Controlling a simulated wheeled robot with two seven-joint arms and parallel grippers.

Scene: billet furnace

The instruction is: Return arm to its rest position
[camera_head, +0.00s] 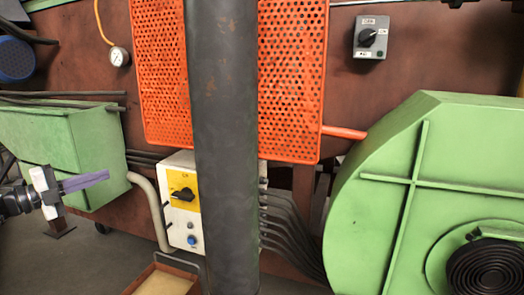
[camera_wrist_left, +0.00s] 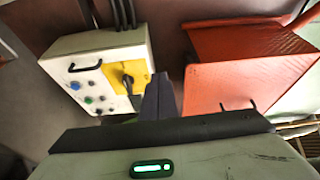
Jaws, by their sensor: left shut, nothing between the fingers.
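My left gripper (camera_head: 100,178) comes in from the left edge in the head view, its fingers shut together and pointing right. It is in front of the green tank, with no object in it. In the left wrist view the closed fingers (camera_wrist_left: 158,98) show at the middle, between a white control box (camera_wrist_left: 95,65) and an orange-red box (camera_wrist_left: 245,65). The white control box also shows in the head view (camera_head: 175,218), with a black rotary knob (camera_head: 184,194) on a yellow plate. The gripper is apart from it in the head view. My right gripper is not in view.
A dark vertical pipe (camera_head: 224,150) stands in the centre, before a perforated orange guard (camera_head: 290,80). A green housing (camera_head: 380,200) fills the right. A green tank (camera_head: 90,145) is at left. A grey switch box (camera_head: 371,38) and a gauge (camera_head: 118,56) are on the brown wall.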

